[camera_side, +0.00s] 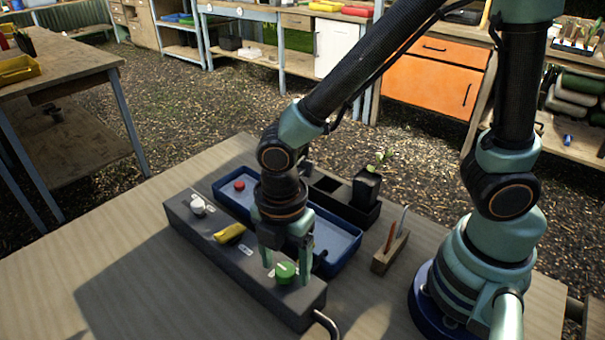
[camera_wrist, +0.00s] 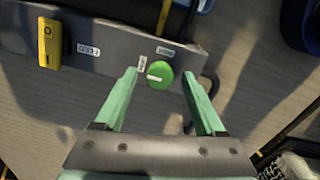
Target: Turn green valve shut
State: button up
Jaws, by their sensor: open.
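The green valve (camera_side: 286,272) is a round knob on top of a long dark grey box (camera_side: 226,258), near its front right end. In the wrist view the green valve (camera_wrist: 159,74) carries a pale bar mark pointing roughly left to right, beside small white and green labels. My gripper (camera_side: 287,270) points down over that end of the box. In the wrist view my gripper (camera_wrist: 160,72) is open, with one green finger on each side of the valve. The fingers appear apart from it, and I see nothing held.
A yellow handle (camera_side: 229,233) and a white knob (camera_side: 198,205) sit farther along the box. A blue tray (camera_side: 333,236) with a red item (camera_side: 239,185) lies behind it. A wooden tool block (camera_side: 390,251) stands right. Bare tabletop lies left.

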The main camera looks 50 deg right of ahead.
grip_shut()
jog(key=m, duration=0.4)
jog(key=shift+m, duration=0.4)
jog(key=m, duration=0.4)
jog(key=shift+r+m, duration=0.1)
jog(key=shift+m, duration=0.2)
jog(key=m, duration=0.4)
jog(key=shift+m, duration=2.2)
grip_release()
